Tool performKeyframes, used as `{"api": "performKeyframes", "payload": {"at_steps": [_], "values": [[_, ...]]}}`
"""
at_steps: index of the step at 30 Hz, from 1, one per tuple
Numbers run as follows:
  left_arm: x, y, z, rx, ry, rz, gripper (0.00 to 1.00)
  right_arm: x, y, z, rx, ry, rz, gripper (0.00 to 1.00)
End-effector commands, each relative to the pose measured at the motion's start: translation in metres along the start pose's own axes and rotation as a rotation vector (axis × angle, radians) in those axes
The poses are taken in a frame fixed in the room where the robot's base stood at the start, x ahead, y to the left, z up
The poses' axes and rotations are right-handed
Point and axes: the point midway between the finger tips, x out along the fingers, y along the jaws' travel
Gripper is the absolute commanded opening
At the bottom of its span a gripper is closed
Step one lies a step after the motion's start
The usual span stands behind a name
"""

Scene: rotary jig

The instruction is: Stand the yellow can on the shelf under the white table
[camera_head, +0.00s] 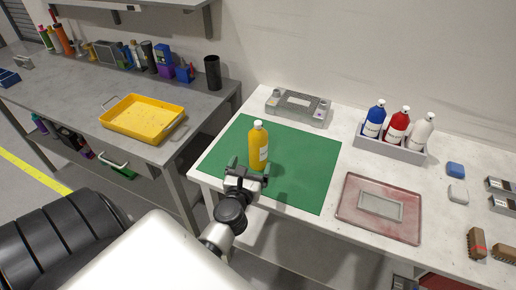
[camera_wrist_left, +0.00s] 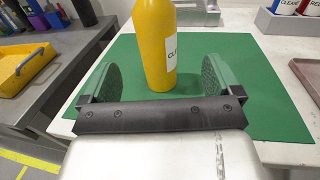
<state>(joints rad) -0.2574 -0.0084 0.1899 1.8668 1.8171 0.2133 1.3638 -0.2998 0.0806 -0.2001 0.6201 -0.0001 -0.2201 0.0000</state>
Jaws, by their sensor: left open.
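The yellow can (camera_head: 258,147) is bottle-shaped with a pale cap and a white label. It stands upright on the green mat (camera_head: 309,165) on the white table (camera_head: 339,109). In the left wrist view the yellow can (camera_wrist_left: 153,45) rises between the two fingers, its top cut off by the frame. My left gripper (camera_head: 248,172) is open at the can's near side, with clear gaps between each finger and the can. The shelf under the white table (camera_head: 290,229) shows only in part below the table's front edge. My right gripper is not in view.
A grey caddy (camera_head: 410,151) holds blue, red and white bottles. A reddish tray (camera_head: 349,207) lies right of the mat, and a grey device (camera_head: 298,104) stands behind it. A grey workbench (camera_head: 85,110) with a yellow tray (camera_head: 143,118) is at left.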

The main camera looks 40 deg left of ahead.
Motion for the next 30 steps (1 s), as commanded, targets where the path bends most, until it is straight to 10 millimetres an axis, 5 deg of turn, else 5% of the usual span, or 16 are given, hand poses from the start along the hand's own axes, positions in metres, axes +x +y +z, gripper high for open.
{"api": "performKeyframes", "payload": {"at_steps": [21,30], "values": [[0.094,0.006,0.0,0.003,-0.004,0.0,0.93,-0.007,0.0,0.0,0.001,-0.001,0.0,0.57],[0.101,0.006,0.0,0.003,-0.002,0.0,0.93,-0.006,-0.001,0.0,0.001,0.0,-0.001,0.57]]}}
